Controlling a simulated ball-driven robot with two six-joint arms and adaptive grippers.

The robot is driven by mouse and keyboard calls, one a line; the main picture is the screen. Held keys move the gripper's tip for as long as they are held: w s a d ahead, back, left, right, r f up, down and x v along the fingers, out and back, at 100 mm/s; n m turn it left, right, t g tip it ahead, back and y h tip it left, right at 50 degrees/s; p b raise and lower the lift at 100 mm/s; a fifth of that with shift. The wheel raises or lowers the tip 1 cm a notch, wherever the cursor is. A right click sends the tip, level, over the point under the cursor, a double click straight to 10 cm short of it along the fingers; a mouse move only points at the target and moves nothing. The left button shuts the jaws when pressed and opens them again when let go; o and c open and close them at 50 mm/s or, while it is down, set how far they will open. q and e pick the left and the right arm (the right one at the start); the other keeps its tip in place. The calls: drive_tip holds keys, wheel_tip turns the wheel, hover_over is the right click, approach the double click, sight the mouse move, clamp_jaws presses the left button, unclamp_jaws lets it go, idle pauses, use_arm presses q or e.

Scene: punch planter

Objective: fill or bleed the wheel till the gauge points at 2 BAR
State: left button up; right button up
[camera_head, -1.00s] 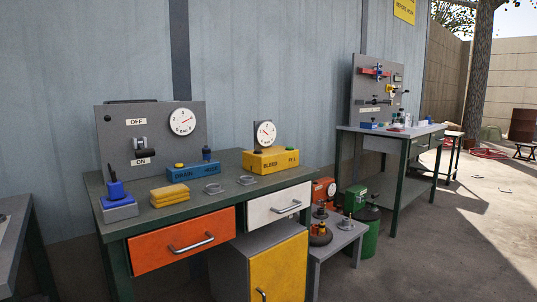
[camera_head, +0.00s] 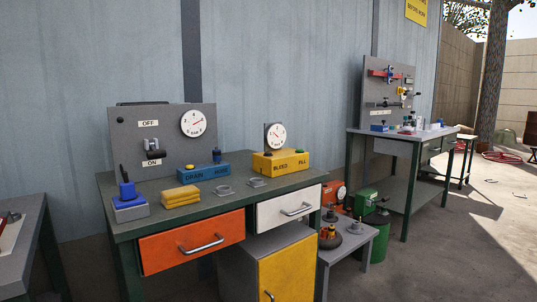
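A yellow box (camera_head: 283,165) marked BLEED and FILL stands at the back right of the near workbench (camera_head: 150,226). A green button (camera_head: 300,152) is on its FILL side, and a dark knob or button is on its BLEED side. A round white gauge (camera_head: 276,136) stands behind and above the box; its numbers and needle are too small to read surely. A dark round thing, perhaps the wheel (camera_head: 330,242), lies on a low grey stand (camera_head: 347,250) right of the bench. Neither gripper is in view.
A grey panel (camera_head: 180,145) with an ON/OFF switch and another gauge (camera_head: 193,123) stands on the bench. A blue DRAIN box (camera_head: 205,172), yellow blocks (camera_head: 181,196) and a blue-topped block (camera_head: 129,198) lie there. A second bench (camera_head: 410,138) stands right. Open floor lies at right.

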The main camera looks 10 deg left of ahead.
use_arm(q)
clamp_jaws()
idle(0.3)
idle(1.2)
